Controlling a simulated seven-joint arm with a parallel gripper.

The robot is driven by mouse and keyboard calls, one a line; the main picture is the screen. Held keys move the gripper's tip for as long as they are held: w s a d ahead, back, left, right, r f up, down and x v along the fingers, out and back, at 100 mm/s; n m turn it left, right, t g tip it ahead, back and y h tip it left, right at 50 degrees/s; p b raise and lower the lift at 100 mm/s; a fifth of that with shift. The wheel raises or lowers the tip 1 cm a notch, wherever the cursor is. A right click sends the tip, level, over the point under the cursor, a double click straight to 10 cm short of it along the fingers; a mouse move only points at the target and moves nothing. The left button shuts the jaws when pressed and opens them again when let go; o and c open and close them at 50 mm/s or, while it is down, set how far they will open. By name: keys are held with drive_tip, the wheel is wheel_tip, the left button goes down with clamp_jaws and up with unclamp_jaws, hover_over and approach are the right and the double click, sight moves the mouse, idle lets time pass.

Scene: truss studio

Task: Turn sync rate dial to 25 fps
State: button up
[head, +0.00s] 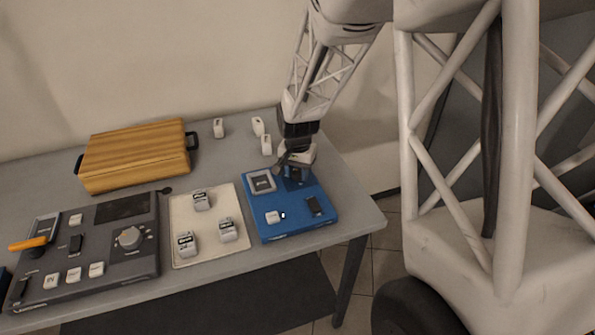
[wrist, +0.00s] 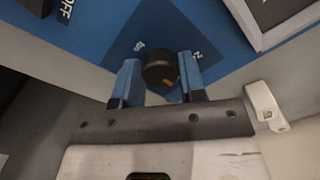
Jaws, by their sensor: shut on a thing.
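The blue box (head: 284,226) stands at the right end of the table. My gripper (head: 296,172) is over its back right corner and hides the dial in the head view. In the wrist view, a round black dial (wrist: 158,68) sits between the two blue fingers of my gripper (wrist: 160,78), which is shut on it. The dial has a small orange mark on its lower right side. Small white markings flank it on a darker blue patch; the right one starts with a 2, but they are partly hidden or too small to read fully.
Left of the blue box is a cream mat (head: 209,247) with several grey-and-white blocks. A dark console (head: 107,260) with a grey knob (head: 130,238) lies further left. A wooden case (head: 137,157) and several small white pieces (head: 258,126) are at the back.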

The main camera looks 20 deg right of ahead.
sight(297, 173)
drive_tip(key=shift+r, duration=0.1)
drive_tip(key=o, duration=0.9)
drive_tip(key=shift+r, duration=0.1)
drive_tip(key=shift+r, duration=3.75)
drive_tip(key=shift+s+r, duration=0.1)
